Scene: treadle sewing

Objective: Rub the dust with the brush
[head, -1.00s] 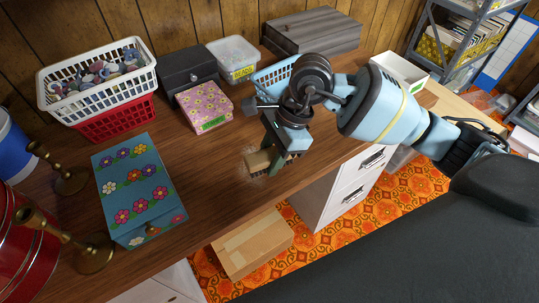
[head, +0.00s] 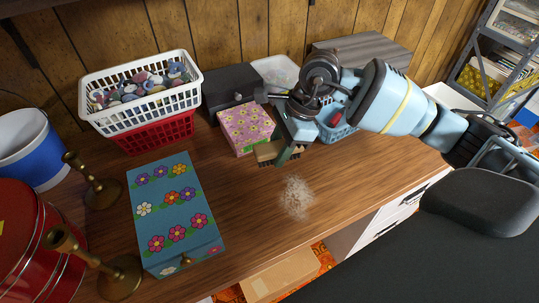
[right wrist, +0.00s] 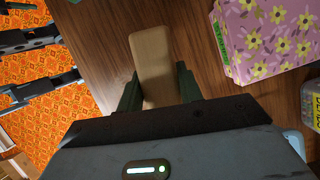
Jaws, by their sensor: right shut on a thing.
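The dust (head: 297,197) is a pale, fuzzy grey patch on the brown wooden desk in the head view. The brush (head: 268,152) has a light wooden back and dark bristles. My right gripper (head: 287,155) is shut on it, and the brush is behind the dust and a little to its left, clear of the patch. I cannot tell whether the bristles touch the desk. In the right wrist view the wooden brush back (right wrist: 152,55) sticks out between the dark green fingers (right wrist: 157,88). The dust does not show there. My left gripper is not in view.
A blue flowered box (head: 178,210) and brass candlesticks (head: 101,192) stand left of the dust. The desk (head: 350,185) right of the dust is clear.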

